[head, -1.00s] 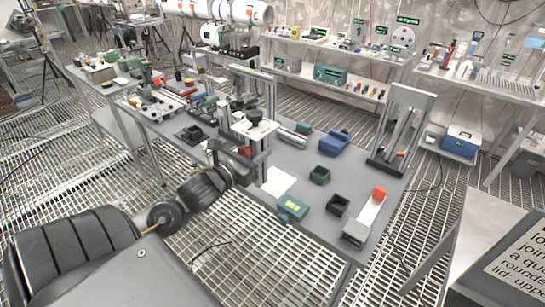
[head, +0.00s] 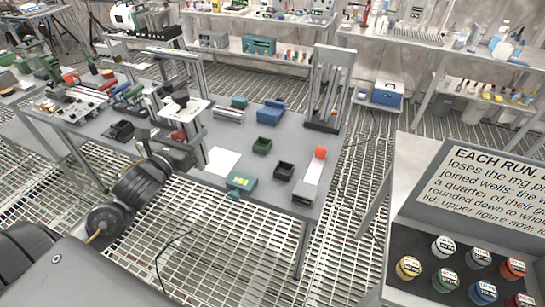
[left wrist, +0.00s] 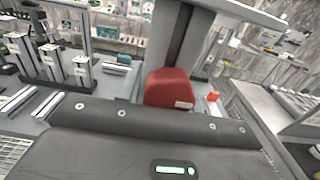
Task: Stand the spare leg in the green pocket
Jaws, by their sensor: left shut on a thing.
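My left gripper (head: 182,142) is over the left-middle of the grey table, reached from the lower left. In the left wrist view a rounded red piece (left wrist: 168,88) with a dark upright bar behind it stands just beyond the gripper body. I take this as the spare leg held in the shut jaws, but the grip is hidden and I cannot tell where the leg ends. The green pocket (head: 262,146) is a small open dark green box on the table, right of the gripper and apart from it. My right gripper is out of view.
A black open box (head: 284,171), a teal box (head: 241,182), a blue block (head: 271,111) and an orange block (head: 320,152) surround the green pocket. A tall grey frame (head: 333,90) stands at the back right. White paper (head: 222,162) lies between gripper and pocket.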

